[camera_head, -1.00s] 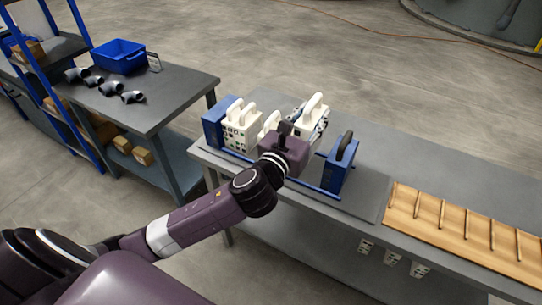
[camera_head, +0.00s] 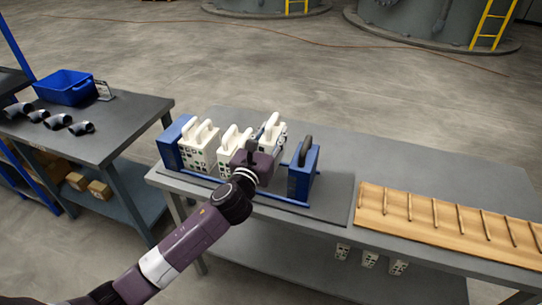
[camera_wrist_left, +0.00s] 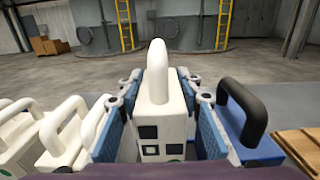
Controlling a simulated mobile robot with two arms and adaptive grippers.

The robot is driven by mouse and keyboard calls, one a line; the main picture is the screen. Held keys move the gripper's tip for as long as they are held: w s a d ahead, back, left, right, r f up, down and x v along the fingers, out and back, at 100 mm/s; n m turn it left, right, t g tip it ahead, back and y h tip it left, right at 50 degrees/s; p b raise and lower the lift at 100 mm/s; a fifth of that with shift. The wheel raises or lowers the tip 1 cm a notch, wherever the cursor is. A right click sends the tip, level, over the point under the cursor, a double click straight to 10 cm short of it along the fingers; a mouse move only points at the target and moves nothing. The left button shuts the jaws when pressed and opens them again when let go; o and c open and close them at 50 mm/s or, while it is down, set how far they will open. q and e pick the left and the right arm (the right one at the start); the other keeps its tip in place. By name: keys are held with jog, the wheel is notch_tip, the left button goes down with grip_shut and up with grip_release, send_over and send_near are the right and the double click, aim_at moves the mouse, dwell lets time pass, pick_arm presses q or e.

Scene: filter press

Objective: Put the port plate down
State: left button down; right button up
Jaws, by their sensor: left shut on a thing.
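The port plate (camera_wrist_left: 160,107) is a white block with a rounded handle on top and dark square ports on its face. My left gripper (camera_wrist_left: 158,100) is shut on it, with blue pads against both its sides. In the head view the plate (camera_head: 270,137) is upright in the filter press, between other white plates (camera_head: 202,143) and the blue end block with a black handle (camera_head: 303,168). My left gripper (camera_head: 268,140) partly hides it there. Whether its bottom rests on the rails cannot be told. My right gripper is not in view.
The press has blue rails (camera_head: 285,200) on a dark mat on the grey bench. A wooden rack with pegs (camera_head: 440,222) lies to the right. A side table at left holds a blue bin (camera_head: 66,90) and dark pipe elbows (camera_head: 62,122). The bench behind the press is clear.

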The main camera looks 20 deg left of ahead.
pick_arm(q)
jog(key=shift+f+b, duration=0.85)
jog(key=shift+f, duration=2.6)
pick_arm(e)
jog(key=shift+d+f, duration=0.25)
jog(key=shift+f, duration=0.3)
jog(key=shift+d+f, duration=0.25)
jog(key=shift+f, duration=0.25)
pick_arm(q)
jog(key=shift+f, duration=0.1)
jog(key=c, duration=1.4)
grip_release()
jog(key=shift+f, duration=0.1)
jog(key=s+b, duration=0.1)
jog(key=s, duration=1.1)
jog(key=shift+s+a, duration=0.1)
jog(key=shift+a, duration=0.05)
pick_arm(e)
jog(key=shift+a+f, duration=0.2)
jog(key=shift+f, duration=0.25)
